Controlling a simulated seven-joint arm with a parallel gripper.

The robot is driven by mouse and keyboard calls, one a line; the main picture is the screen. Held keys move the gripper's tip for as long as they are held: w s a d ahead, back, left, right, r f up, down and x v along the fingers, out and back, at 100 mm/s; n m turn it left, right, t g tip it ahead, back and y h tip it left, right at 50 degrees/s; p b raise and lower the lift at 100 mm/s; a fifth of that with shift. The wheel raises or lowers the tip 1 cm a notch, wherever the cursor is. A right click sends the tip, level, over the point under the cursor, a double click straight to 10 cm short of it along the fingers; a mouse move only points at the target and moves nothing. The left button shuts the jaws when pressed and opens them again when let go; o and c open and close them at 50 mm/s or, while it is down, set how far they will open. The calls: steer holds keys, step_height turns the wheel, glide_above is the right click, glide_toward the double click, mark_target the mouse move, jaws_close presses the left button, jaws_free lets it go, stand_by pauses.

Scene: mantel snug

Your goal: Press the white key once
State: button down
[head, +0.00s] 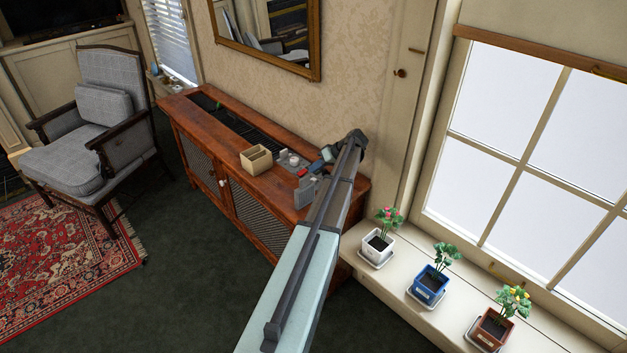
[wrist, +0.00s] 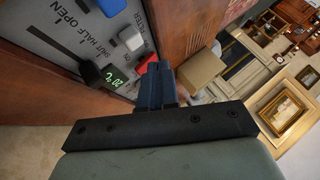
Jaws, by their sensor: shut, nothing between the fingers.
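The white key (wrist: 131,38) stands out from a grey control panel (wrist: 55,38) in the wrist view. A red key (wrist: 147,61) is beside it, partly covered by my fingers. A blue key (wrist: 111,5) is at the top edge. My gripper (wrist: 154,70) is shut and empty, its fingertips over or close to the red key and a little below the white key in the picture. I cannot tell whether they touch anything. In the head view my gripper (head: 319,166) is small, over the right end of the wooden cabinet (head: 190,128), among the small panel parts.
The panel has a black slider knob (wrist: 89,72) beside "HALF OPEN" lettering and a green display (wrist: 116,80) reading about 20 °C. A tan open box (head: 256,158) stands on the cabinet near the panel. Potted plants (head: 430,285) line the windowsill at right.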

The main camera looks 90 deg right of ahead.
mark_target(316, 179)
steer(key=shift+r, duration=1.75)
steer(key=shift+w, duration=0.1)
